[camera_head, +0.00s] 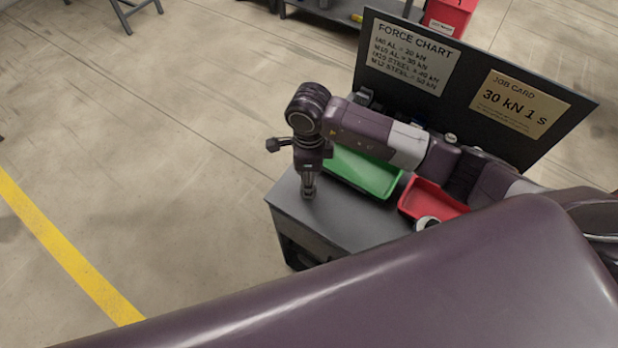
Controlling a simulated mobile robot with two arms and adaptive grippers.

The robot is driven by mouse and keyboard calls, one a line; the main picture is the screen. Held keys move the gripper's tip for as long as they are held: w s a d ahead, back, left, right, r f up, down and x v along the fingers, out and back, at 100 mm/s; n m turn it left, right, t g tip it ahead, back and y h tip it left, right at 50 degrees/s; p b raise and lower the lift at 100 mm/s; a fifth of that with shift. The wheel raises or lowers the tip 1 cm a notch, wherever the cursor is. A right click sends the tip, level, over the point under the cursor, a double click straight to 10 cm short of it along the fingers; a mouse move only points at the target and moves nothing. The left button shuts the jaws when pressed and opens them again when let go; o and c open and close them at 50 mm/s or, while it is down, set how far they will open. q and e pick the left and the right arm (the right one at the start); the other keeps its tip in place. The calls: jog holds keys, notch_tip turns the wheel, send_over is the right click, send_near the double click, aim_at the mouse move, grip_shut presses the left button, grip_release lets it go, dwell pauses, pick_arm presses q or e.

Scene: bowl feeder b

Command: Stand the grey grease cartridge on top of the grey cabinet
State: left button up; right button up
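A grey cabinet-like unit (345,222) stands at the centre, its flat top partly covered by trays and my own arm. My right arm comes in from the right across it. My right gripper (308,190) points down over the left front part of the grey top. Its fingertips look close together, but they are too small to tell whether they hold anything or touch the top. I cannot clearly identify the grey grease cartridge. My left gripper is not in view.
A green tray (362,172) and a red tray (430,198) lie on the grey top. A small round pale object (427,222) is partly hidden beside the red tray. A dark sign board (470,75) stands behind. Open floor (130,190) lies left.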

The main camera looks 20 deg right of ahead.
jog(key=shift+o, duration=1.2)
jog(key=shift+r, duration=0.15)
jog(key=shift+r, duration=0.25)
notch_tip(320, 180, up, 11)
jog(key=b, duration=0.3)
jog(key=shift+f, duration=0.2)
jog(key=shift+r, duration=0.45)
